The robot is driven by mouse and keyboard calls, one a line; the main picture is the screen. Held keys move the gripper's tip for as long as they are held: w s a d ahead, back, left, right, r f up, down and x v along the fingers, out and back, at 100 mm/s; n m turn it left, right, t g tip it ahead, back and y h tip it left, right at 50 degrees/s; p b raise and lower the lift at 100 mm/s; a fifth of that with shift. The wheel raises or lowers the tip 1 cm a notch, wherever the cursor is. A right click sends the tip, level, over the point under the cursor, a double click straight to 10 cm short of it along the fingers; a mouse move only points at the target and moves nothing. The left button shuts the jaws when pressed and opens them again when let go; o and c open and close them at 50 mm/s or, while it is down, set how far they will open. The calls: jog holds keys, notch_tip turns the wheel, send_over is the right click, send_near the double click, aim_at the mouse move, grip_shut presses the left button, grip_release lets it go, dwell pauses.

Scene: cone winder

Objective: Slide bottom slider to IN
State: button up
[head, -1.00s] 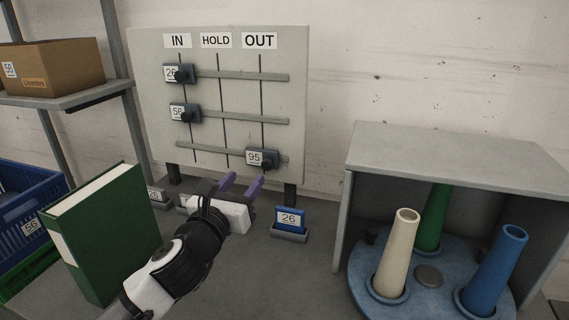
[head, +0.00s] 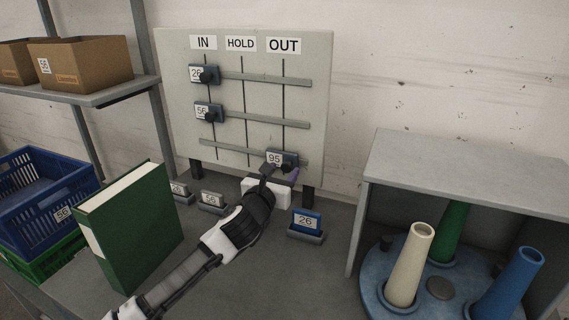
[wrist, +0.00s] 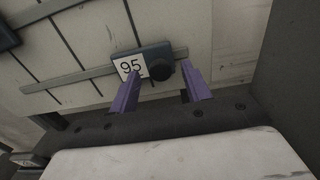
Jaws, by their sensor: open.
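The bottom slider (head: 275,158), a dark blue block marked 95 with a black knob, sits under OUT on the lowest rail (head: 228,148) of the board. In the wrist view the slider (wrist: 142,60) and its round knob (wrist: 162,70) show between and just beyond the purple fingers. My gripper (head: 281,172) is open at the slider, its fingers on either side of the knob. In the wrist view my gripper (wrist: 163,88) holds nothing; I cannot tell whether a finger touches the knob. The IN label (head: 203,43) is at the board's upper left.
Sliders 26 (head: 203,74) and 56 (head: 208,111) are under IN on the upper rails. A green binder (head: 130,228) stands at left. A blue card holder marked 26 (head: 306,224) is near my wrist. A grey shelf (head: 470,172) over cones is at right.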

jog(key=shift+x, duration=1.05)
grip_shut()
